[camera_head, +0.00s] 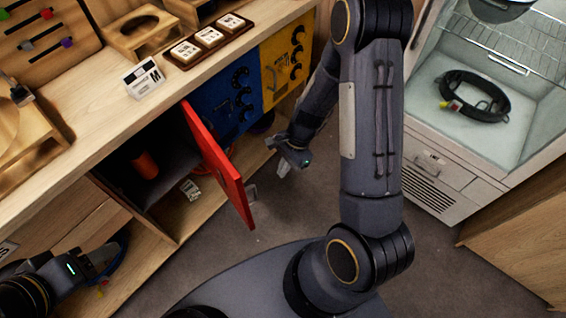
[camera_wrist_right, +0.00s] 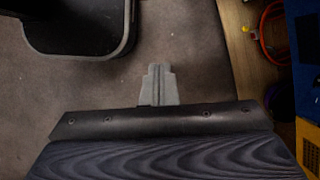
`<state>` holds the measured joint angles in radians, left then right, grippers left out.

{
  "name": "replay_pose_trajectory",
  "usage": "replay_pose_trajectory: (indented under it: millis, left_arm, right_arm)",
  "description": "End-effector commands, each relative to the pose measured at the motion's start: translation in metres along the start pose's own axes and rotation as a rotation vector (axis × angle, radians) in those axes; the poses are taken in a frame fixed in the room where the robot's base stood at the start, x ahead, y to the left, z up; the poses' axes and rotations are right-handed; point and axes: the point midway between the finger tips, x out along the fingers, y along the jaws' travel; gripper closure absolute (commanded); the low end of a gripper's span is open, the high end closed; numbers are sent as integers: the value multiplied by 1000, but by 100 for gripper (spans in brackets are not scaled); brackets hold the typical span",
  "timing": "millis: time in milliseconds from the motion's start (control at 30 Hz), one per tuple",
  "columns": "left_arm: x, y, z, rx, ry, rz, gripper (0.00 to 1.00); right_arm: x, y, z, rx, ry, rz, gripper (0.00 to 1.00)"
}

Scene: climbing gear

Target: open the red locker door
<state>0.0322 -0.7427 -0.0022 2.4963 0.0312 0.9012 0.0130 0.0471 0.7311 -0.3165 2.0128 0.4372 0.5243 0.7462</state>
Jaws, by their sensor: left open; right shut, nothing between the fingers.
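The red locker door (camera_head: 222,165) stands swung well out from its compartment, edge toward me, in the head view. A small grey piece, seemingly its handle, (camera_head: 252,192) shows by its outer face. The dark compartment (camera_head: 150,180) behind it is exposed. My right gripper (camera_head: 284,168) is shut and empty, to the right of the door and apart from it. It also shows in the right wrist view (camera_wrist_right: 158,84), over bare floor, with no door in sight. My left gripper (camera_head: 103,259) is open and empty at the lower left, in front of the lower shelf.
Floor between is free.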

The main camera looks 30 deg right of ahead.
Motion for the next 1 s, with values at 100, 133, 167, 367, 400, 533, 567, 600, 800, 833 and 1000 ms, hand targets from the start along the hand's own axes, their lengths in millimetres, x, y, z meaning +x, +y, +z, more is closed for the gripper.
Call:
replay_pose_trajectory:
  millis: [100,133,167,367,400,533,567,600,800,833,1000]
  left_arm:
    - [-3,2,-2,0,0,0,47]
    - [-4,2,-2,0,0,0,47]
    - [-5,2,-3,0,0,0,47]
    - [-10,5,-5,0,0,0,47]
    - [-11,5,-6,0,0,0,47]
    - [-12,6,-6,0,0,0,47]
    - [-13,6,-6,0,0,0,47]
    - [-13,6,-6,0,0,0,47]
    - [-13,6,-6,0,0,0,47]
    - [-13,6,-6,0,0,0,47]
    - [-13,6,-6,0,0,0,47]
  right_arm:
    - [-16,1,-8,-1,1,-5,100]
    - [-25,0,-7,-3,3,-6,100]
    - [-32,1,-7,-4,2,-6,100]
    - [-75,4,-7,-2,2,-5,100]
    - [-81,4,-7,-1,1,-4,100]
    - [-96,5,-7,-2,1,-2,100]
    - [-98,5,-7,-2,1,-2,100]
    - [-101,6,-7,-1,0,-1,100]
    - [-104,6,-7,-2,0,0,100]
    - [-105,6,-6,-6,-1,-3,100]
    - [-134,11,14,-133,-18,-71,100]
